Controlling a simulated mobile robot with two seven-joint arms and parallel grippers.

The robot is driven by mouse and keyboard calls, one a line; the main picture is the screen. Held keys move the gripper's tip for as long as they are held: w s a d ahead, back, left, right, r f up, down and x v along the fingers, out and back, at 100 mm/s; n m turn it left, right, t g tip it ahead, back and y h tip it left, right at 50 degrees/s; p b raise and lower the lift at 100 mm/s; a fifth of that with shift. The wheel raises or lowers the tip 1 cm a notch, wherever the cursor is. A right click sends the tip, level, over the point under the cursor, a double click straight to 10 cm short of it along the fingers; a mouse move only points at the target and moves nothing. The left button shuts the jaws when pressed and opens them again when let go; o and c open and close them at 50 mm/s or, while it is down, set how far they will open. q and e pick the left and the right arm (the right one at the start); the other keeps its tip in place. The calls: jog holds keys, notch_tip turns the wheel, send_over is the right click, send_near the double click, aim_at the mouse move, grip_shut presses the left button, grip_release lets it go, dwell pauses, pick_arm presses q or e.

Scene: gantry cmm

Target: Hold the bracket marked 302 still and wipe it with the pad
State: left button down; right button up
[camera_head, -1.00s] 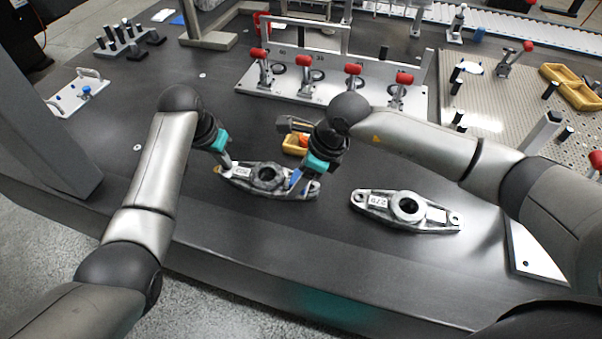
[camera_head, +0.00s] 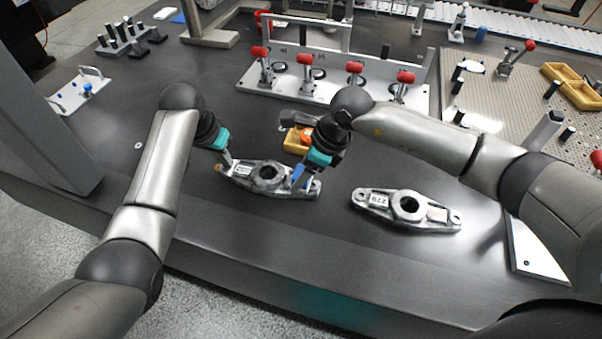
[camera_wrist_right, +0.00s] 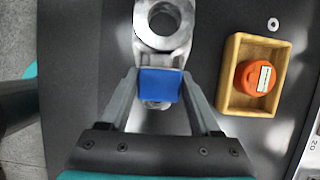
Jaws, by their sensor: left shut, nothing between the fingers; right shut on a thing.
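The bracket marked 302 (camera_head: 268,176) lies flat on the dark table, a grey casting with a round central bore and a white label near its left end. It also shows in the right wrist view (camera_wrist_right: 163,40). My left gripper (camera_head: 229,162) is shut and empty at the bracket's left end; I cannot tell whether it presses on it. My right gripper (camera_head: 305,172) is shut on the blue pad (camera_wrist_right: 160,84), over the bracket's right arm. The pad appears at or just above the surface; contact is unclear, and it hides part of that arm.
A second bracket with another label (camera_head: 407,206) lies to the right. A small yellow tray (camera_wrist_right: 227,75) with an orange round container (camera_wrist_right: 256,78) stands behind the right gripper. A fixture plate with red-handled clamps (camera_head: 330,92) is further back. The front of the table is clear.

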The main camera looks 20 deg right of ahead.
pick_arm(q)
jog(key=shift+s+a+f, duration=0.1)
jog(key=shift+s+f, duration=0.05)
jog(key=shift+f, duration=0.15)
pick_arm(e)
jog(key=shift+w+d+f, duration=0.15)
jog(key=shift+w+d, duration=0.35)
jog(key=shift+w, duration=0.25)
jog(key=shift+s, duration=0.1)
jog(key=shift+s+a, duration=0.5)
jog(key=shift+s, duration=0.3)
jog(key=shift+w+r, duration=0.1)
jog(key=shift+r, duration=3)
